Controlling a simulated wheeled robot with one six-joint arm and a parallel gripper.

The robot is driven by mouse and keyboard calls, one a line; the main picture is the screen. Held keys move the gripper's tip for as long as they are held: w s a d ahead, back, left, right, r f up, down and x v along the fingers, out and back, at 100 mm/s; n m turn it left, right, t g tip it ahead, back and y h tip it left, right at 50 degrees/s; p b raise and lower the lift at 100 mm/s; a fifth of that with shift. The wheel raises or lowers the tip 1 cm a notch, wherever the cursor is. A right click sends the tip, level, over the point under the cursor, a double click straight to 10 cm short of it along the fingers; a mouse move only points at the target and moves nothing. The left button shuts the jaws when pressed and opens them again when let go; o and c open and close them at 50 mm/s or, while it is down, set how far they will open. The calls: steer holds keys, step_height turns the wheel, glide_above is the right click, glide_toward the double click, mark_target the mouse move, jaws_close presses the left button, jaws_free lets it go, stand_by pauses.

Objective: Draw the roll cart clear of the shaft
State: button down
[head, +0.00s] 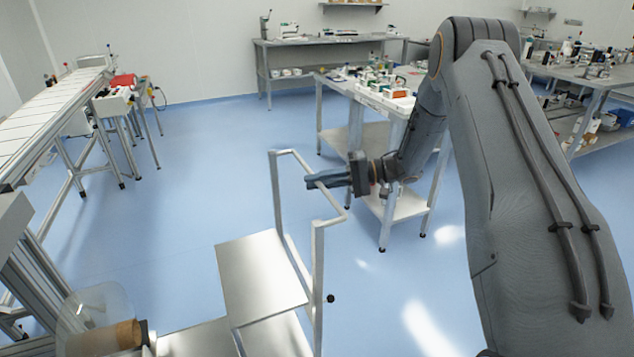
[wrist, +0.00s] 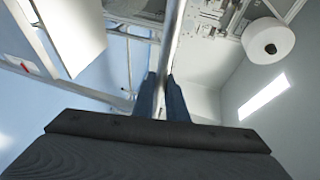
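The roll cart (head: 262,278) is a bare metal cart at the bottom centre of the head view, with a flat silver plate and a tall tubular handle frame (head: 318,245). My gripper (head: 318,181) reaches from the right to the handle's top bar. In the wrist view, the bar (wrist: 171,45) runs between the two blue-grey fingers (wrist: 162,98), which appear closed against it. A brown core (head: 105,338) with a clear disc beside it shows at the bottom left, by the machine. I cannot make out the shaft clearly. A white roll (wrist: 268,40) shows in the wrist view.
A white workbench (head: 388,100) with small items stands just behind my gripper. A long conveyor table (head: 52,108) is at the left, and more benches line the back and right. The blue floor (head: 185,190) between the cart and conveyor is clear.

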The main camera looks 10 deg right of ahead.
steer(key=c, duration=1.8)
jaws_free()
steer(key=shift+d, duration=0.1)
steer(key=shift+o, duration=0.2)
steer(key=w+b+v, duration=0.1)
steer(key=b+v, duration=0.1)
steer(key=v, duration=0.5)
steer(key=shift+s+d, duration=0.4)
steer(key=shift+s, duration=0.1)
steer(key=shift+r, duration=0.1)
